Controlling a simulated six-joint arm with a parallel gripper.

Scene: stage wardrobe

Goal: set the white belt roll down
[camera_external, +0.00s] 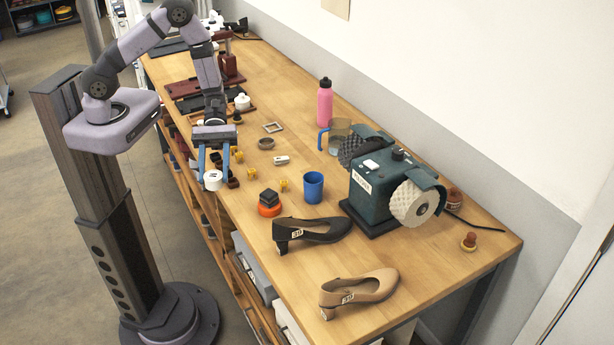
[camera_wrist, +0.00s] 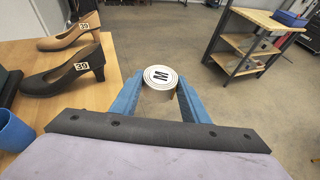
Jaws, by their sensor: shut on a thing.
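The white belt roll (camera_external: 212,180) has a black M label on its face. My gripper (camera_external: 207,173) is shut on it, with one blue finger on each side. In the wrist view the roll (camera_wrist: 160,77) sits between the two blue fingertips, with floor seen beyond it. In the external view it is at the front edge of the wooden workbench (camera_external: 400,252). I cannot tell how high the roll is above the bench level.
A black shoe (camera_external: 315,231), a tan shoe (camera_external: 360,291), a blue cup (camera_external: 313,187) and an orange-based black knob (camera_external: 269,203) stand to the right. Small yellow and dark pieces lie close to my gripper. A green machine (camera_external: 375,190) stands farther back. Bare wood lies mid-bench.

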